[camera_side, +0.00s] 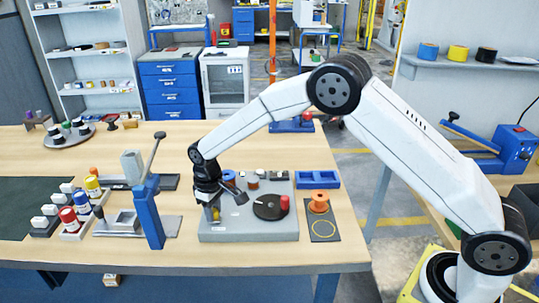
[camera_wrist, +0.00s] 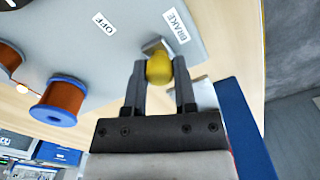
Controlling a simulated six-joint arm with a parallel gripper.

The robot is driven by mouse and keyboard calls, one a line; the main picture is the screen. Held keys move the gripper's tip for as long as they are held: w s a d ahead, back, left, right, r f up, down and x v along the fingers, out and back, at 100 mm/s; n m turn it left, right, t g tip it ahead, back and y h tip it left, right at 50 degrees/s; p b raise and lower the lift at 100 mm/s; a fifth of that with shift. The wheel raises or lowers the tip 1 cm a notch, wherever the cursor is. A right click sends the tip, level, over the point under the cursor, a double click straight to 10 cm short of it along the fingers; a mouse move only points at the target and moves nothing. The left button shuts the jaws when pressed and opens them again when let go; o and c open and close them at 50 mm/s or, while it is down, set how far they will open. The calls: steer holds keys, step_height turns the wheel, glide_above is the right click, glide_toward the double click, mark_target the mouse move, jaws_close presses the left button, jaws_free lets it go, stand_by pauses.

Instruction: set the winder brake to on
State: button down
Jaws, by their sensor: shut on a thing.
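The winder brake is a lever with a yellow knob (camera_wrist: 159,68), next to a white BRAKE label (camera_wrist: 176,26) in the wrist view. My gripper (camera_wrist: 160,80) is shut on the yellow knob, with one finger on each side of it. A white OFF label (camera_wrist: 104,23) lies on the grey winder base (camera_wrist: 70,35), left of the knob. In the side view my gripper (camera_side: 213,218) is low at the left front of the grey base (camera_side: 250,232), and the knob shows as a small yellow patch. No ON label can be read.
A dark disc with a red knob (camera_side: 268,206) sits on the base. A copper spool with blue flanges (camera_wrist: 59,100) stands near the gripper. A blue upright post (camera_side: 149,215) is left of the base, and an orange spool (camera_side: 319,196) is on its right.

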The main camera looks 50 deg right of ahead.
steer(key=shift+w+a, duration=0.25)
steer(key=shift+w, duration=0.05)
steer(key=shift+c, duration=2)
jaws_free()
steer(key=shift+r, duration=3.9)
